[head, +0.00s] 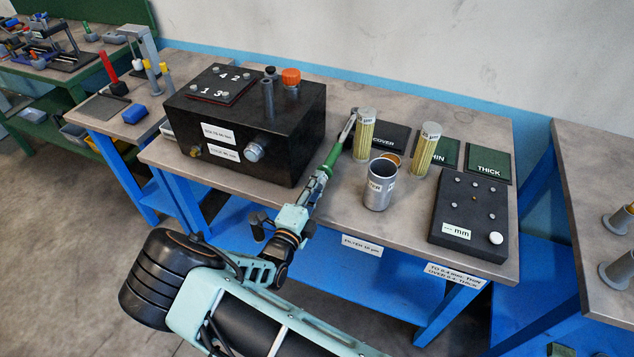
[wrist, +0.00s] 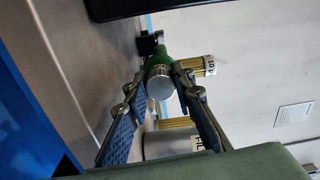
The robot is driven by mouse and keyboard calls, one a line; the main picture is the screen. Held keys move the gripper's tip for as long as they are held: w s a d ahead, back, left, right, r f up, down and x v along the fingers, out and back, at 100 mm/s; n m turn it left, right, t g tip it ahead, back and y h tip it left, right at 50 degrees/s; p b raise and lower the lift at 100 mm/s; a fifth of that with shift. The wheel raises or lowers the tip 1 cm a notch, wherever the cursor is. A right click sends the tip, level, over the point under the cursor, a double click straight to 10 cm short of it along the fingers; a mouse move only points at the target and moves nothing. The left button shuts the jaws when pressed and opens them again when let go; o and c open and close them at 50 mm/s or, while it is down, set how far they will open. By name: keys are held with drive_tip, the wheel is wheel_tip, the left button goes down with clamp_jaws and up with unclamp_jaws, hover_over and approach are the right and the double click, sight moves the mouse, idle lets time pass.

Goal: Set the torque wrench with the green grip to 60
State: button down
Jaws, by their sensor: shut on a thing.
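My gripper (head: 321,174) is at the near end of the wrench. In the wrist view my gripper (wrist: 161,88) has its two fingers on either side of the silver round end (wrist: 160,83) of the wrench and is shut on it. The green grip (wrist: 157,57) shows behind that end. The setting on the wrench is too small to read.
A large black box (head: 245,150) stands left of the wrench. A black measuring block (head: 470,215) stands at the bench's right end.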

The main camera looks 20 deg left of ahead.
drive_tip(key=shift+n, duration=0.9)
drive_tip(key=c, duration=1.6)
unclamp_jaws()
drive_tip(key=s, duration=0.8)
drive_tip(key=s+a, duration=0.1)
drive_tip(key=s, duration=0.3)
